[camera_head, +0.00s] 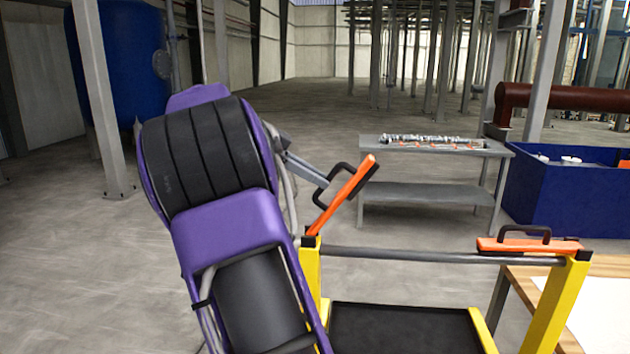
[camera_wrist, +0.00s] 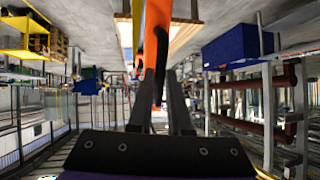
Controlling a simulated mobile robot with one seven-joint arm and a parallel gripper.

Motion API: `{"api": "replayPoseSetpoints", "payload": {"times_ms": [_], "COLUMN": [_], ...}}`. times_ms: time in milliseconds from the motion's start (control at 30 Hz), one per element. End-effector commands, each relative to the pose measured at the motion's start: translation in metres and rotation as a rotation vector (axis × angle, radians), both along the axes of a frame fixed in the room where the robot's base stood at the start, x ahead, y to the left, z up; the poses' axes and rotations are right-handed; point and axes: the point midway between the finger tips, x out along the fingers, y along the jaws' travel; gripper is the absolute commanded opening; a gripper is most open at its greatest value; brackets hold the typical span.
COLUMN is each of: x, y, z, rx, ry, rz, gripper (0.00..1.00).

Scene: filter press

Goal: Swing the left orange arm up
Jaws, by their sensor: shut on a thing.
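The left orange arm (camera_head: 344,193) is tilted up and to the right from the top of the left yellow post (camera_head: 312,275). It has a black handle (camera_head: 336,172) on its upper left side. My gripper (camera_head: 325,183) is shut on this black handle. In the wrist view, my gripper (camera_wrist: 160,85) has the orange arm (camera_wrist: 155,45) running between and beyond its fingers; the exact grip is hard to see there. The right orange arm (camera_head: 530,246), also with a black handle, lies level on the right yellow post (camera_head: 556,305).
A grey bar (camera_head: 430,256) joins the two posts above a black tray (camera_head: 405,325). A wooden table (camera_head: 600,285) stands at the right. Behind are a grey bench (camera_head: 425,194) and a blue bin (camera_head: 560,195). Open floor lies to the left.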

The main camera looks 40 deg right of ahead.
Motion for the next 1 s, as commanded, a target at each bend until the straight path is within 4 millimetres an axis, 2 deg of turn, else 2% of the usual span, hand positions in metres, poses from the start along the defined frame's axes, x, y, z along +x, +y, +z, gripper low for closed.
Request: {"api": "replayPoseSetpoints", "payload": {"times_ms": [167, 600, 1000], "x": [0.009, 0.042, 0.054], "y": [0.004, 0.036, 0.049], "z": [-0.001, -0.011, -0.018], "rx": [-0.07, -0.321, -0.424], "ry": [0.07, 0.321, 0.426], "rz": [0.003, 0.002, 0.001], "gripper": [0.0, 0.0, 0.0]}}
